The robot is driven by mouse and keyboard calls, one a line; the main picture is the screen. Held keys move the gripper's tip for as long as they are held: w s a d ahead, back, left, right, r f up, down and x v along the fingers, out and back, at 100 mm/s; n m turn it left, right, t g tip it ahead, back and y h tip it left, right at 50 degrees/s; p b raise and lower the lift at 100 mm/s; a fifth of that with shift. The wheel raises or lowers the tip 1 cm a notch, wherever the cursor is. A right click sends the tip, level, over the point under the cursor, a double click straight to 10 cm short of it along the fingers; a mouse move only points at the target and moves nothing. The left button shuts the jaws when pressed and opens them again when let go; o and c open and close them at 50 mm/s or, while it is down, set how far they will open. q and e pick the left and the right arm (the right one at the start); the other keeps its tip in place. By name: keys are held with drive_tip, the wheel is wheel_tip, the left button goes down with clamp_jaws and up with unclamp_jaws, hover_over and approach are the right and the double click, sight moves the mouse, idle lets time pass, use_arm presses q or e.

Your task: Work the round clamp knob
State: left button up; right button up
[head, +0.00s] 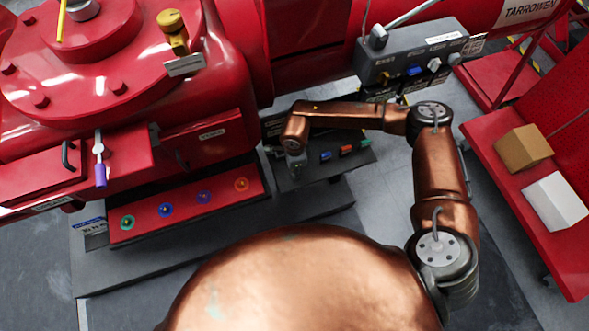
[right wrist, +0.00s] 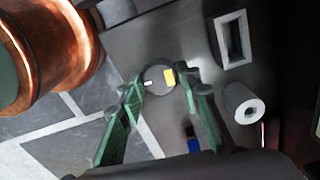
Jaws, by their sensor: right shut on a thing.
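The round clamp knob (right wrist: 157,78) shows in the right wrist view as a dark grey disc with a yellow mark and a small white mark. My right gripper (right wrist: 160,84) has its two green fingers on either side of the knob, shut on it. In the head view my copper right arm reaches left, and its right gripper (head: 297,163) is over the left end of a low dark panel (head: 325,172). The knob is hidden there by the wrist. My left gripper is in neither view.
On the low panel are a blue part (head: 326,155), a red-orange part (head: 346,149) and a green part. In the wrist view, a hollow rectangular block (right wrist: 232,40) and a pale cylinder (right wrist: 243,103) stand right of the knob. A grey control box (head: 415,55) is behind my arm.

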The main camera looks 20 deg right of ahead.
drive_tip(key=o, duration=1.2)
drive_tip(key=shift+c, duration=0.2)
wheel_tip(320, 180, up, 12)
idle(0.4)
